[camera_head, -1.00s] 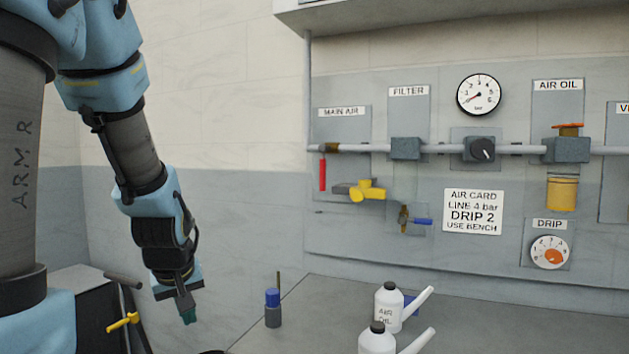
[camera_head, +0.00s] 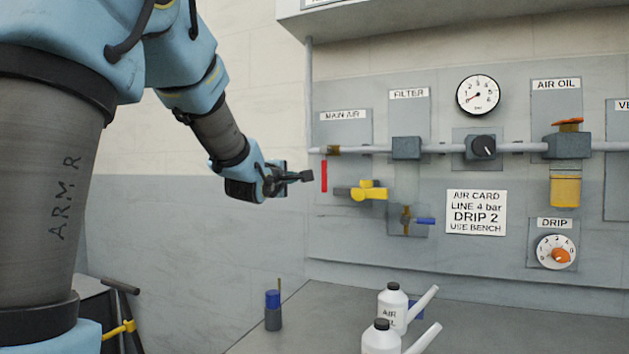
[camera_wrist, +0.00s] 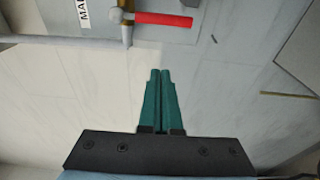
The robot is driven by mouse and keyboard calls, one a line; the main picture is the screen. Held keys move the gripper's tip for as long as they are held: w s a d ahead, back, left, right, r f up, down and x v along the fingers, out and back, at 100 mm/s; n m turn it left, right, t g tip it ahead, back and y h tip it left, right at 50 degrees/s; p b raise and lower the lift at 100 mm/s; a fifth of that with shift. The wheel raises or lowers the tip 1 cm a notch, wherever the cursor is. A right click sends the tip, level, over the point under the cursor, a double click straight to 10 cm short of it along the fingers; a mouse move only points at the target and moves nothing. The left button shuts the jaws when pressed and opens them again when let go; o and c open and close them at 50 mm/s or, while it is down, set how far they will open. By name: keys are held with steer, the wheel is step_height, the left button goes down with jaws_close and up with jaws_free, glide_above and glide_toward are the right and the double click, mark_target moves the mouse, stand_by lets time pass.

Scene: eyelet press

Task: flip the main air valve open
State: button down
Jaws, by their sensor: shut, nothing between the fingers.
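The main air valve has a red lever (camera_head: 324,176) hanging straight down from a brass body (camera_head: 333,150) on the pipe, below the MAIN AIR label (camera_head: 343,116). The wrist view shows the red lever (camera_wrist: 163,19) at the top, crosswise to the pipe. My gripper (camera_head: 308,176) is just left of the lever in the head view, at about the middle of its height. In the wrist view the green fingers (camera_wrist: 160,75) are together, empty, with a visible gap to the lever.
A yellow fitting (camera_head: 368,190) sits right of and below the red lever. A small blue-handled valve (camera_head: 425,220) is lower right. White oil bottles (camera_head: 391,305) and a blue-capped container (camera_head: 273,310) stand on the bench. The wall left of the panel is clear.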

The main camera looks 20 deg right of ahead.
mark_target(324, 170)
steer(key=w+d+p, duration=0.5)
steer(key=d, duration=0.3)
stand_by(0.6)
steer(key=shift+f, duration=0.15)
